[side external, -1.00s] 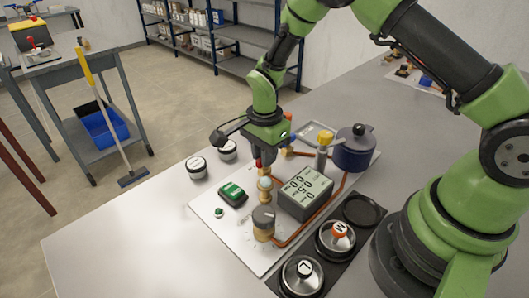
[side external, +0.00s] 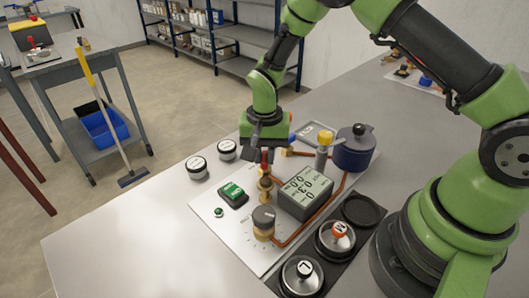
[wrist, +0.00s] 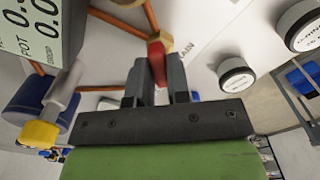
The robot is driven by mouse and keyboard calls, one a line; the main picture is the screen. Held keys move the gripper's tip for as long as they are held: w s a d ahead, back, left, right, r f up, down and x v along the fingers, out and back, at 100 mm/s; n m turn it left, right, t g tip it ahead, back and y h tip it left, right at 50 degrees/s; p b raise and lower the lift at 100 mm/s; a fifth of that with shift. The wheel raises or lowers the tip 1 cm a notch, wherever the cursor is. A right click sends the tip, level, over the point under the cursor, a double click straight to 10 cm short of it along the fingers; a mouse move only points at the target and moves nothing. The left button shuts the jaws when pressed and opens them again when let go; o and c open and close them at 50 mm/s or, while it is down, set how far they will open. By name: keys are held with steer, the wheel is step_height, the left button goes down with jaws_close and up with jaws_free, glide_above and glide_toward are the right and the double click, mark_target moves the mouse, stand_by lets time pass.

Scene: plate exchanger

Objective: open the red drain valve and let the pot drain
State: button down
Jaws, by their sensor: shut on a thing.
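The red valve handle (side external: 265,157) stands above a brass fitting on the white panel (side external: 228,228). In the wrist view the red handle (wrist: 157,60) lies between the finger pads. My gripper (wrist: 155,82) is shut on it, and the handle's lower end is partly hidden by the fingers. In the side view my gripper (side external: 264,150) is beside the handle at the panel's back. The dark blue pot (side external: 353,154), with a black lid knob, stands at the panel's right. A grey display (side external: 305,193) shows digits too small to read surely.
A yellow-topped post (side external: 324,140), copper pipes (side external: 293,232) and a grey knob (side external: 264,217) crowd the panel. A green box (side external: 233,194) sits left. Two white-lidded jars (side external: 197,167) stand behind. A black tray holds lidded pots (side external: 303,275). The table's front left is clear.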

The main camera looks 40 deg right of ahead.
mark_target(265, 156)
steer(key=n, duration=0.4)
steer(key=shift+n, duration=2.9)
steer(key=c, duration=1.1)
jaws_free()
step_height(265, 156, up, 10)
